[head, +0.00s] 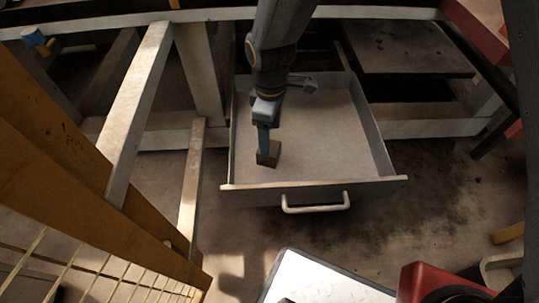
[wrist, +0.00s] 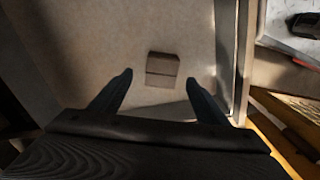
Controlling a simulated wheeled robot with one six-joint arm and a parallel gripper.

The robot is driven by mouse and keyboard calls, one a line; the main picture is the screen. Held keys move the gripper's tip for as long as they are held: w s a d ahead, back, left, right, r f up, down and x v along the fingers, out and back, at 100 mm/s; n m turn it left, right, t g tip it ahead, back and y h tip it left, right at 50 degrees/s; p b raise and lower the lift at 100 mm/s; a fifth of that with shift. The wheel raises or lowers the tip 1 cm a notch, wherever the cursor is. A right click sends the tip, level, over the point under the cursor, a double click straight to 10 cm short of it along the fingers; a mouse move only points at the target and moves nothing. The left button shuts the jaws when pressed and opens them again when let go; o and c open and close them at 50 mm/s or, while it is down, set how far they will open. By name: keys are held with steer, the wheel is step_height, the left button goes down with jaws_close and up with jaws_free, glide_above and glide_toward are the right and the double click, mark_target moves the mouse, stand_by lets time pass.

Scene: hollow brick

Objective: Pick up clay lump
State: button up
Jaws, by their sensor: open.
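The clay lump (head: 268,154) is a small brown block lying on the floor of an open drawer (head: 320,150). In the wrist view the lump (wrist: 162,69) shows as a squarish block with a lighter top face and a darker side. My gripper (head: 266,140) reaches down into the drawer, over the lump, and partly covers it in the head view. In the wrist view my gripper (wrist: 160,82) has its two fingers spread apart, with the lump beyond and between the tips. Nothing is held.
The drawer has thin raised walls and a front handle (head: 315,204). Grey beams (head: 140,105) and a yellow post (head: 70,150) stand at the left. A white-topped surface (head: 325,280) and a red object (head: 430,283) are at the front. The drawer floor around the lump is clear.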

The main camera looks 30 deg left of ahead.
steer(key=shift+s+a+f+b, duration=0.1)
steer(key=shift+f+b, duration=0.95)
steer(key=shift+f, duration=0.95)
steer(key=shift+s+a+f+b, duration=0.1)
steer(key=shift+f+b, duration=0.9)
steer(key=shift+f, duration=0.95)
steer(key=shift+r, duration=0.1)
